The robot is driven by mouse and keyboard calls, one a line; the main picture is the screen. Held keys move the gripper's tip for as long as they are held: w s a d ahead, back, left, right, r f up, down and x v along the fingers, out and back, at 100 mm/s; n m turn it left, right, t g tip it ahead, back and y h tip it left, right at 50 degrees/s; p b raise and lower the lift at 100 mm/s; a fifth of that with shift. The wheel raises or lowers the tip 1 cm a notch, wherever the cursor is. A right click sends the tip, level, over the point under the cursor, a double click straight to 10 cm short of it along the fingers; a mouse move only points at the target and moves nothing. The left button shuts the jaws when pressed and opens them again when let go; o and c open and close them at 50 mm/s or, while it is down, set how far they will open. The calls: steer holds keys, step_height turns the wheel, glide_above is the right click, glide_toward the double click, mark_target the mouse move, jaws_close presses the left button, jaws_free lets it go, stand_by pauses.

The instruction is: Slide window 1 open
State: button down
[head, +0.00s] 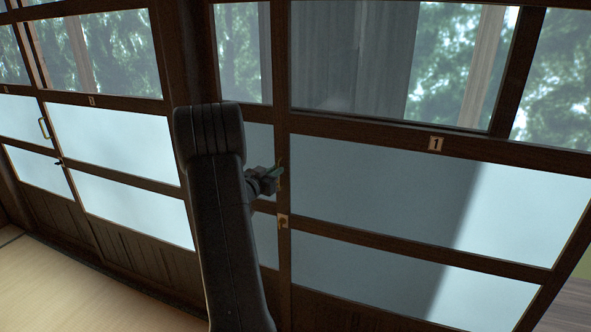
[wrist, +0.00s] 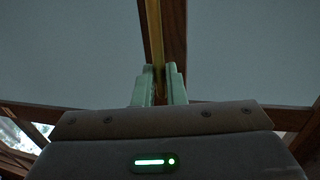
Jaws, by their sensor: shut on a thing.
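Window 1 is a dark wooden sliding frame with frosted lower panes (head: 390,190) and clear glass above, bearing a small label "1" (head: 436,144). My gripper (head: 278,173) is at the window's left stile, at mid height in the head view. In the wrist view its two green fingers (wrist: 158,86) are closed on a brass-coloured upright handle bar (wrist: 155,35) in front of the dark stile (wrist: 175,40). My arm hides part of the area left of the stile. A small brass fitting (head: 283,221) sits lower on the stile.
Another frosted window (head: 115,140) with its own label stands at the left, and a brass handle (head: 43,128) shows beside it. Pale tatami (head: 80,295) is clear at the lower left. Brown boards (head: 572,310) show past window 1's lower right edge.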

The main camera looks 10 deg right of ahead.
steer(key=w+a, duration=0.2)
steer(key=a, duration=0.1)
steer(key=shift+p, duration=0.35)
steer(key=c, duration=1.5)
jaws_free()
steer(key=shift+s+a, duration=0.15)
steer(key=b+v, duration=0.2)
steer(key=v, duration=1.1)
steer(key=shift+s+a, duration=0.2)
steer(key=shift+s, duration=0.05)
steer(key=shift+w+d, duration=0.1)
